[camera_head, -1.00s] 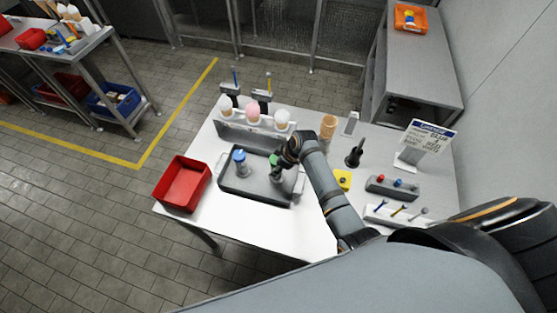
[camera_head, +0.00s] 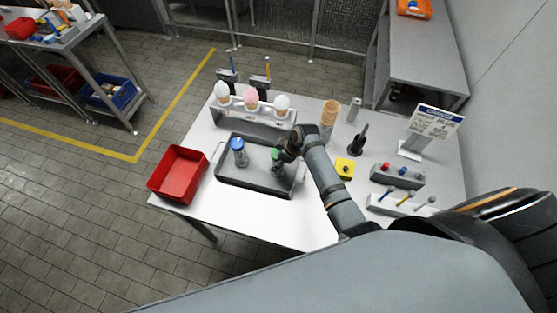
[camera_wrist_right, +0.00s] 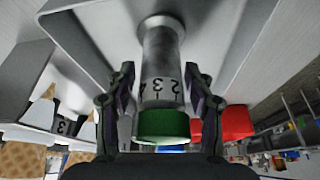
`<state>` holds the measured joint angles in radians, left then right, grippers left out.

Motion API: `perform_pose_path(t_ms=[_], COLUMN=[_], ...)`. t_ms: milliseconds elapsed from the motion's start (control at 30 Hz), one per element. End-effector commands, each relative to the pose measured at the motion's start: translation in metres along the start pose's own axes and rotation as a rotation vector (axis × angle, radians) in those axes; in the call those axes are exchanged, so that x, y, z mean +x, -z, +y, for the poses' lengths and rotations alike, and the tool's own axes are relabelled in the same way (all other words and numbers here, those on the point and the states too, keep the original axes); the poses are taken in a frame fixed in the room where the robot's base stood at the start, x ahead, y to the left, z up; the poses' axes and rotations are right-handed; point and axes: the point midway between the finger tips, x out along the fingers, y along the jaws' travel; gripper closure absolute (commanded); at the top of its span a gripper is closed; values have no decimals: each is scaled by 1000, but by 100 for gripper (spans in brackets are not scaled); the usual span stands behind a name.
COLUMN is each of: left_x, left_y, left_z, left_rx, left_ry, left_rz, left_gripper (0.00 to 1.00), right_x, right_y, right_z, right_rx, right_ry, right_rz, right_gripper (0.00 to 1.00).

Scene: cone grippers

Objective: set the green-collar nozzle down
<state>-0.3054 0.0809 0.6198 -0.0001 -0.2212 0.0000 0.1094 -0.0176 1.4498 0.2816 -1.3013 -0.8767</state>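The green-collar nozzle (camera_head: 276,159) stands upright in the grey tray (camera_head: 255,187), in its right part. In the right wrist view the nozzle (camera_wrist_right: 162,85), a grey cylinder with printed digits and a green collar, sits between the fingers. Its far end meets the grey tray surface. My right gripper (camera_head: 286,152) is beside the nozzle. In the right wrist view its fingers (camera_wrist_right: 160,95) stand on either side with narrow gaps, so it looks open around the nozzle. A blue-collar nozzle (camera_head: 239,152) stands in the tray's left part. My left gripper is not in view.
A red bin (camera_head: 178,174) is left of the tray. A rack (camera_head: 245,116) with cones stands behind it. Brown stacked cones (camera_head: 328,117), a black tool (camera_head: 358,142), a yellow block (camera_head: 344,168) and a sign (camera_head: 433,123) are to the right. The front table edge is clear.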

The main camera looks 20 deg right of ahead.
Motion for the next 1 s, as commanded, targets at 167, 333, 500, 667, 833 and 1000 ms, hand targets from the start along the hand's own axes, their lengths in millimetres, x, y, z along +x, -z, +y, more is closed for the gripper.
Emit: perform_pose_path(t_ms=[167, 333, 500, 667, 833, 1000], left_x=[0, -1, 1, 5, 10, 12], left_y=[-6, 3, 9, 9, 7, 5], left_z=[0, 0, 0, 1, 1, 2], left_rx=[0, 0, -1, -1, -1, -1], left_ry=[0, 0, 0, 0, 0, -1], left_rz=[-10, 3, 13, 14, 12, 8], left_gripper=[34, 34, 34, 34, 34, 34], right_x=[0, -2, -24, -64, -100, -120], right_y=[0, 1, 2, 1, 1, 1], right_z=[0, 0, 2, 2, 2, 1], right_rx=[0, 0, -2, -4, -3, -1], right_ry=[-1, -1, -5, -6, -5, -3], right_rz=[1, 1, 3, 2, 2, 1], right_gripper=[37, 37, 37, 37, 37, 37])
